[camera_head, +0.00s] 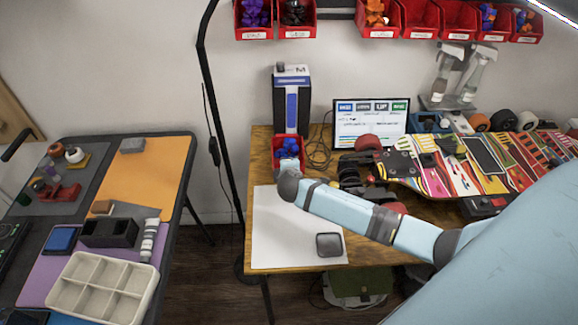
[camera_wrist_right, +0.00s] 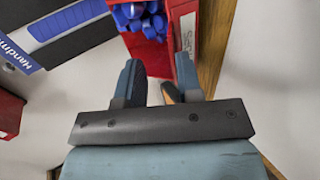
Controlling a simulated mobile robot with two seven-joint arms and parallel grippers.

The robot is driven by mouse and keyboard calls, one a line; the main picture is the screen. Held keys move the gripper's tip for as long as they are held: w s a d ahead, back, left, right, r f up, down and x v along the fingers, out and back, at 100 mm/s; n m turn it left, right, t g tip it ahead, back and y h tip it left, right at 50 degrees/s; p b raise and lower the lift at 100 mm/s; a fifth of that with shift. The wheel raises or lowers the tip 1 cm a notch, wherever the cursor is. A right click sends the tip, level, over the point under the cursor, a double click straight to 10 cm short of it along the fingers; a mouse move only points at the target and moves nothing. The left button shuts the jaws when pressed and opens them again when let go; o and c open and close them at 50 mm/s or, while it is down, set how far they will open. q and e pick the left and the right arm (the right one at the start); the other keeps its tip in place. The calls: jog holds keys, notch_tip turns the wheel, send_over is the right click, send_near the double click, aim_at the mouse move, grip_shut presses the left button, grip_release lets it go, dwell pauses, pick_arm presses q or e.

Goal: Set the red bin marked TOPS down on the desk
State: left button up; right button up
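The red bin (camera_head: 277,159) holds blue items (camera_head: 288,147) and is at the desk's (camera_head: 262,150) back left, in front of a tall blue and grey box (camera_head: 292,105). My right gripper (camera_head: 288,170) is at the bin's near side. In the right wrist view, its two fingers (camera_wrist_right: 158,75) stand apart, with red bin wall (camera_wrist_right: 155,62) showing between them. I cannot tell whether they press on it. A white label (camera_wrist_right: 187,32) shows on one side, its text unreadable. Whether the bin rests on the desk is unclear. My left gripper is not in view.
A white mat (camera_head: 275,220) with a small dark square (camera_head: 329,245) covers the desk's front left. A screen (camera_head: 370,122) and a colourful skateboard deck (camera_head: 440,172) are to the right. A black pole (camera_head: 215,130) rises left of the desk. Red bins (camera_head: 375,20) hang above.

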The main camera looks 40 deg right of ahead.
jog(key=shift+r, duration=0.1)
notch_tip(320, 180, up, 20)
jog(key=p, duration=0.1)
dwell(0.7)
